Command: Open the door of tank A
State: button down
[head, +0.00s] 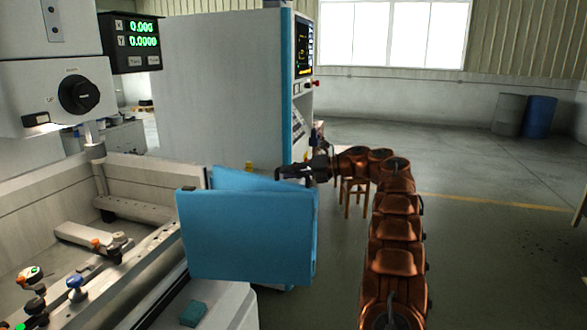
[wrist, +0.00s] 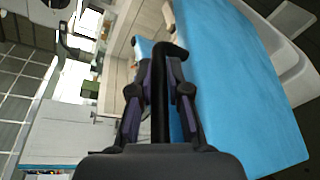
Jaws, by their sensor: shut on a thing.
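The tank (head: 128,168) is the open grey basin at the left in the head view, with clamps and fixtures inside. Its blue door (head: 245,238) stands angled out from the tank at its right side, with a second blue face behind the front one. My gripper (head: 305,172) is at the door's upper right end. In the wrist view, my gripper (wrist: 160,95) is shut on a black bar handle (wrist: 166,52), and the blue door (wrist: 238,85) fills the right side. The handle is mostly hidden by my gripper in the head view. No tank label is readable.
A large grey cabinet (head: 207,95) with a control screen (head: 303,50) stands behind the door. A wooden stool (head: 355,196) is beyond my arm. Grey (head: 509,114) and blue (head: 539,117) drums stand far right. The floor to the right is mostly clear.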

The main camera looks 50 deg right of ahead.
jog(key=shift+d, duration=0.25)
dwell(0.5)
jog(key=c, duration=1.4)
grip_release()
jog(key=shift+s+d, duration=0.1)
jog(key=shift+s, duration=0.1)
jog(key=shift+w+f, duration=0.1)
jog(key=shift+a+b, duration=0.35)
